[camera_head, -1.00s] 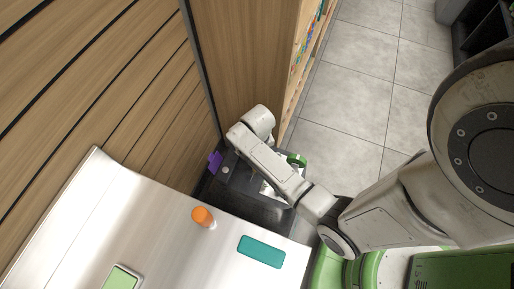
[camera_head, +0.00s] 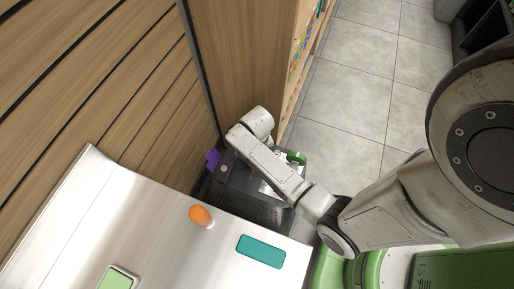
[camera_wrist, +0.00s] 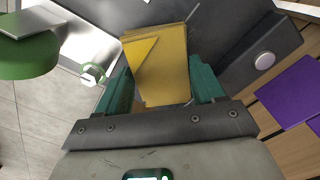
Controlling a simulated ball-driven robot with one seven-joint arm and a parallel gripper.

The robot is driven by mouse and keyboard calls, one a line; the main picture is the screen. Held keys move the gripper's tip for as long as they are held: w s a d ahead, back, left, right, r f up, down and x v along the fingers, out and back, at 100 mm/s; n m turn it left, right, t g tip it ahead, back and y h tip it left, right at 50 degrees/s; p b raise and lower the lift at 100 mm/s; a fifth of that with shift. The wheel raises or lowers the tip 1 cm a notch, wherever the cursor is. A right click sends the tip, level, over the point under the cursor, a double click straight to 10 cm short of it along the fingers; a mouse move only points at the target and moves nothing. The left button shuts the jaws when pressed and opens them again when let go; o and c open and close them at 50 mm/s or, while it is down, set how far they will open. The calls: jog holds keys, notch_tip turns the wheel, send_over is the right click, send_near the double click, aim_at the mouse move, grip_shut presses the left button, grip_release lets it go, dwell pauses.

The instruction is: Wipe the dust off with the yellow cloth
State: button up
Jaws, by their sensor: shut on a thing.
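In the wrist view, my gripper (camera_wrist: 160,84) is shut on the folded yellow cloth (camera_wrist: 168,52), which sits between the two green fingers. The cloth is over a dark grey, flat-topped device (camera_wrist: 235,22); I cannot tell whether it touches it. In the head view, this dark device (camera_head: 240,192) stands at the end of the metal counter, partly behind my arm. My gripper and the cloth are hidden there. I cannot make out any dust.
The metal counter (camera_head: 150,235) holds an orange-capped container (camera_head: 200,215), a teal flat item (camera_head: 261,251) and a green-topped item (camera_head: 118,279). A purple piece (camera_head: 212,159) sits by the device, near the wooden wall (camera_head: 90,75). Tiled floor (camera_head: 350,85) is open behind.

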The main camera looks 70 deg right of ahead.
jog(key=shift+f, duration=0.15)
jog(key=shift+f, duration=0.5)
jog(key=shift+f, duration=0.3)
dwell(1.1)
jog(key=shift+s+d, duration=0.1)
